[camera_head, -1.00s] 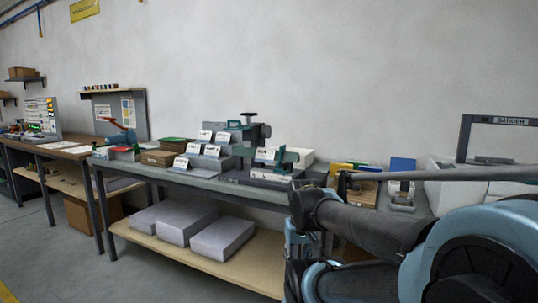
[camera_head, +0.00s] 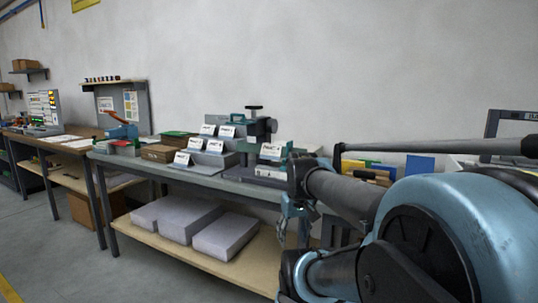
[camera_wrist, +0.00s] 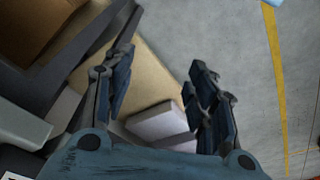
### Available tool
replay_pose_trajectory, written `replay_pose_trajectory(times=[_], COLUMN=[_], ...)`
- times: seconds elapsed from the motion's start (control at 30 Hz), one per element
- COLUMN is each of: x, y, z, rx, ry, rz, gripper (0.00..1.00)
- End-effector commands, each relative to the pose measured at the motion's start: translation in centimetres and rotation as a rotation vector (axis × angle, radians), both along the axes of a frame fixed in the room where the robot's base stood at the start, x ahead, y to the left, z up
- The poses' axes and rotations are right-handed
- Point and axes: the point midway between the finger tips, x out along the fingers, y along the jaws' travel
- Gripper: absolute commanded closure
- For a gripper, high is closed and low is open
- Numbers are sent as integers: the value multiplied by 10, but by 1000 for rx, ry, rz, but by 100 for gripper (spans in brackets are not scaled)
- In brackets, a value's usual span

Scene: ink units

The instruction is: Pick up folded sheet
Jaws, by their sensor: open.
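Several folded white sheets with dark print stand like tent cards on a grey stepped stand on the workbench, one of them at the front left (camera_head: 182,158). Another folded sheet (camera_head: 271,150) stands farther right, by a teal device. I cannot tell which one the task means. My gripper (camera_wrist: 158,65) is open and empty in the wrist view, its two dark blue fingers spread apart. It points down past the bench edge, over the lower shelf and floor. No folded sheet is between the fingers.
The grey workbench (camera_head: 130,158) has a lower shelf (camera_head: 150,238) with white paper stacks (camera_head: 225,238). My arm hides the bench's right part. The floor in front is clear.

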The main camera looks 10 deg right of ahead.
Motion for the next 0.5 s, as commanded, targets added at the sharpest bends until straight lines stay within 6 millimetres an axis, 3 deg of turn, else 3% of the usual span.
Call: replay_pose_trajectory(times=[0.2,0.5], x=[63,158], y=[-1,-6], z=[86,190], rx=[26,62], ry=[-1,-24], rz=[135,350], gripper=[48,48])
